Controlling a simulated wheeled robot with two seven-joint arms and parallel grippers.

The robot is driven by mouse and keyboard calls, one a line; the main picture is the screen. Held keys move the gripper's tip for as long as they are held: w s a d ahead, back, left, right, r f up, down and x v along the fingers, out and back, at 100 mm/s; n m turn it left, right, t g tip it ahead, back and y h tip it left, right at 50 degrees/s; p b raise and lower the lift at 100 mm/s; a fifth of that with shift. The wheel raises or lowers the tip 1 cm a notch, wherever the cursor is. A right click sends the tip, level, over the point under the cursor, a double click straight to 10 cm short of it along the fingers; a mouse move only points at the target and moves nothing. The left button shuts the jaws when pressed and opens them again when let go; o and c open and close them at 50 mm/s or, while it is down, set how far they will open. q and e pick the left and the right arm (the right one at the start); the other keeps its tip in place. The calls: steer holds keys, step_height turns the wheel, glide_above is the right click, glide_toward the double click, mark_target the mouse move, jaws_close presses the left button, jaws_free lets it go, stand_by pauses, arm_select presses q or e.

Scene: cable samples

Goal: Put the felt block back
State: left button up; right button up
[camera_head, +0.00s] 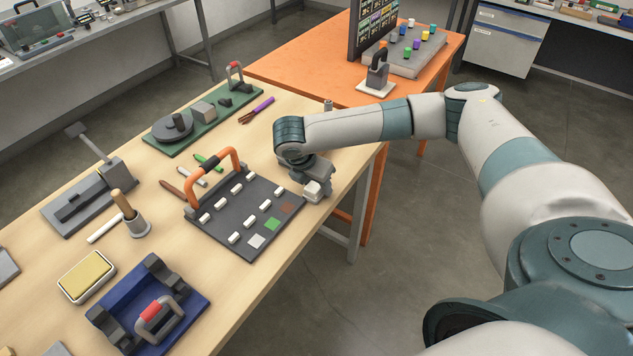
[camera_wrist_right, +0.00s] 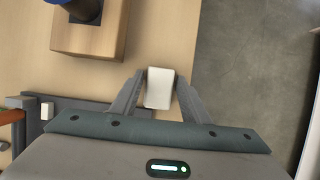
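My right gripper (camera_head: 316,186) is near the right edge of the wooden table, just beyond the right corner of a dark board. Between its fingers is a small off-white block (camera_head: 313,190), which I take to be the felt block. In the right wrist view the fingers lie against both sides of this block (camera_wrist_right: 159,88). Whether the block touches the table is unclear. The dark board (camera_head: 222,222) has an orange handle (camera_head: 217,172), rows of white pieces, and whitish, green and brown squares. My left gripper is not in view.
A wooden block with a blue object (camera_wrist_right: 88,35) stands near the gripper in the right wrist view. A green board (camera_head: 203,117), a blue tray (camera_head: 128,297) and a yellow pad (camera_head: 87,274) lie on the table. The table edge (camera_wrist_right: 196,50) is close on the right.

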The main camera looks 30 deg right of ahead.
mark_target(309, 198)
steer(key=shift+o, duration=0.6)
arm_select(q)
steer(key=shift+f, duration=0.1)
arm_select(e)
steer(key=shift+r, duration=0.1)
steer(key=shift+a+r, duration=0.2)
steer(key=shift+r, duration=0.25)
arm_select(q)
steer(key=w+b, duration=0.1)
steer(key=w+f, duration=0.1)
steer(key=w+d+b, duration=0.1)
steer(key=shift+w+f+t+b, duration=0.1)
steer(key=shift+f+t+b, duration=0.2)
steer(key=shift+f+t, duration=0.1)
arm_select(e)
steer(key=v, duration=1.1)
steer(key=shift+r, duration=0.1)
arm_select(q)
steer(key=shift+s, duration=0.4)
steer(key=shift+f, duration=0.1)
